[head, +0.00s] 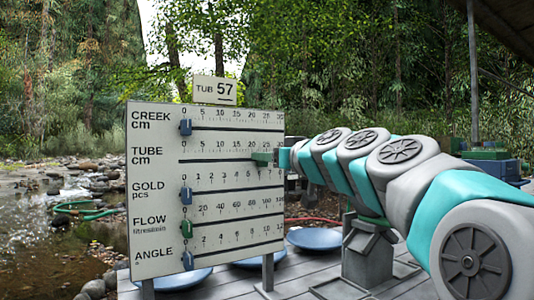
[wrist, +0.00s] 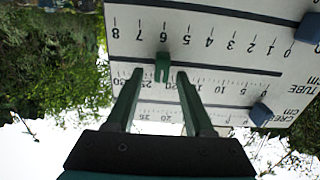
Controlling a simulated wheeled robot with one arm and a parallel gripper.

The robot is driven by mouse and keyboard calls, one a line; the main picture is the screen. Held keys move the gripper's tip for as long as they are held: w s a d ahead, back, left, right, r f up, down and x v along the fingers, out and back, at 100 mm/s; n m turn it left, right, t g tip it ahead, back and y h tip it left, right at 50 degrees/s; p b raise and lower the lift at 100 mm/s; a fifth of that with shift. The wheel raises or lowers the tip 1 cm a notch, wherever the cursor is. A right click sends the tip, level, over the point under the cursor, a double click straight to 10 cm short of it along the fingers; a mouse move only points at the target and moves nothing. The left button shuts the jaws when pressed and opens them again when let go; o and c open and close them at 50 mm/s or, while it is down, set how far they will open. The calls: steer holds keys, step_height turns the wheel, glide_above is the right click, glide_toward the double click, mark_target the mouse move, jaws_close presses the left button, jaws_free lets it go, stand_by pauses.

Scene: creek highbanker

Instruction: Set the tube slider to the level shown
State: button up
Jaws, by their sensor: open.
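The white gauge board (head: 152,205) stands ahead in the head view, with rows CREEK, TUBE, GOLD, FLOW and ANGLE. The tube slider is a small green forked tab (wrist: 162,66) on the TUBE slot, a little above 20 on its scale in the upside-down wrist view. My gripper (wrist: 159,74) is open, its two dark green fingers on either side of the tab with gaps showing. In the head view my arm reaches from the right to the right part of the TUBE row, where the green tip and slider blend together.
The creek slider (head: 185,127), gold slider (head: 186,195), flow slider (head: 187,226) and angle slider (head: 188,260) sit near zero at the left. Blue pans (head: 315,239) lie on the deck behind.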

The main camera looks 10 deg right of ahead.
steer(key=shift+w+a, duration=0.25)
steer(key=shift+w, duration=0.3)
jaws_close()
stand_by(1.1)
